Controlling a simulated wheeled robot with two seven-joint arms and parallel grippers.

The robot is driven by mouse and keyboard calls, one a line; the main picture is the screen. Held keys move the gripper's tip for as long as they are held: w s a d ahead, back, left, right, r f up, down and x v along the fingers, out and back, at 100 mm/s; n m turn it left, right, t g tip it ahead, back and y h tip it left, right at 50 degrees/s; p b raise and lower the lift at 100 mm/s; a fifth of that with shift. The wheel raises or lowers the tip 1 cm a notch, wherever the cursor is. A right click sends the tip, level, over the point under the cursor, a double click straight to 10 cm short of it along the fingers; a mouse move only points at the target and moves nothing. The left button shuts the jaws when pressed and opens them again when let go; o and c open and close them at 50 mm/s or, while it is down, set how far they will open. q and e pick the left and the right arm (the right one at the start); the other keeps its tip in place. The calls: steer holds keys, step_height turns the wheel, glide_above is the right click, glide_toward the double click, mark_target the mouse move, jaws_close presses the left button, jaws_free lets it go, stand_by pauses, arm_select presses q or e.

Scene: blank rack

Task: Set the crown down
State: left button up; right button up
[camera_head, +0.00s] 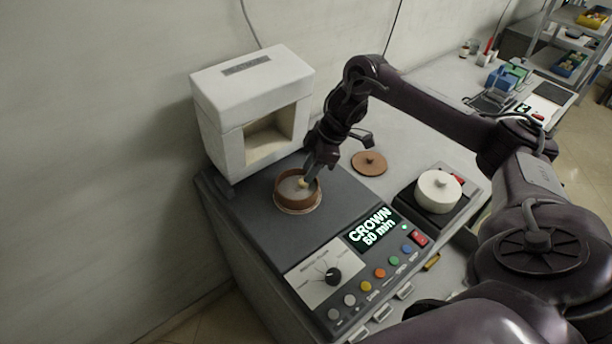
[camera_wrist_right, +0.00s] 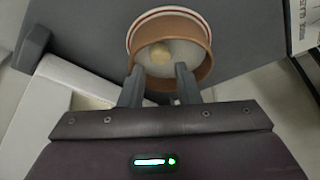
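A small yellowish crown (camera_head: 302,183) is in a brown round dish (camera_head: 279,194) with a pale inside, on the dark top of the grey unit. In the right wrist view the crown (camera_wrist_right: 160,52) sits inside the dish (camera_wrist_right: 203,66), just beyond my fingertips and roughly centred between them. My right gripper (camera_head: 313,173) points down at the dish; its fingers (camera_wrist_right: 160,72) are apart with a gap wider than the crown, with nothing visible between them. I cannot tell whether the fingertips touch the dish rim. My left gripper is not in view.
A white open-fronted furnace (camera_head: 220,120) stands behind the dish.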

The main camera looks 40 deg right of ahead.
steer(key=p+v, duration=0.1)
steer(key=v, duration=0.7)
steer(key=shift+d+r+p, duration=0.15)
steer(key=shift+r+p, duration=0.2)
steer(key=shift+p, duration=0.05)
steer(key=shift+s, duration=0.1)
